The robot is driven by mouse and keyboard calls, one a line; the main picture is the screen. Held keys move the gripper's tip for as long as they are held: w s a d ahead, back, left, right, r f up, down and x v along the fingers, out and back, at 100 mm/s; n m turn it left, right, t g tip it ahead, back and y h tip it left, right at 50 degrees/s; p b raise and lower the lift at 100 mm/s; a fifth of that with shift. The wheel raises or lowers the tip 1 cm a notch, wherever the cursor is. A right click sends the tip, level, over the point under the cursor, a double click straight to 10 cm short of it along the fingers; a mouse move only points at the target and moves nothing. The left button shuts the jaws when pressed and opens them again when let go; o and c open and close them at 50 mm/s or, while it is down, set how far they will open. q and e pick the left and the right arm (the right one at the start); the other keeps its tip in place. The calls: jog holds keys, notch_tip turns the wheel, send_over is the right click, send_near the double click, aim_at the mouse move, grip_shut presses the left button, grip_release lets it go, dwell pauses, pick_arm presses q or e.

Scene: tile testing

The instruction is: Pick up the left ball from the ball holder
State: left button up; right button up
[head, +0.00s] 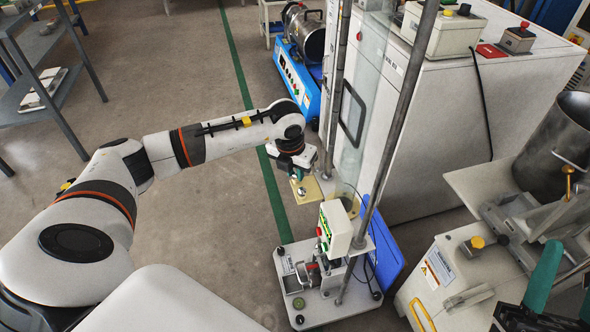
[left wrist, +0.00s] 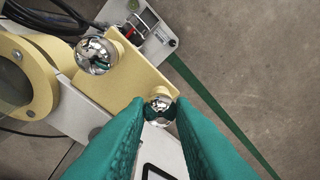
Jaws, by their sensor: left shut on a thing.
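The ball holder is a cream plate (head: 317,188) on the test stand; it also shows in the left wrist view (left wrist: 138,78). One shiny metal ball (left wrist: 160,111) is at the plate's corner, between the teal fingertips of my left gripper (left wrist: 160,118), which is shut on it. I cannot tell whether this ball still touches the plate. A second metal ball (left wrist: 97,55) sits on the plate, apart from the fingers. In the head view my left gripper (head: 291,174) points down at the plate and hides part of it. My right gripper (head: 566,292) is partly in view at the lower right, fingers apart and empty.
The test stand's base (head: 318,312) with its metal columns stands on the floor, with a control box (head: 335,230) close by the holder. A large grey cabinet (head: 440,120) is behind it. Another machine (head: 455,275) stands at the right.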

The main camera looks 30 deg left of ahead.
pick_arm(q)
jog(key=shift+r, duration=0.1)
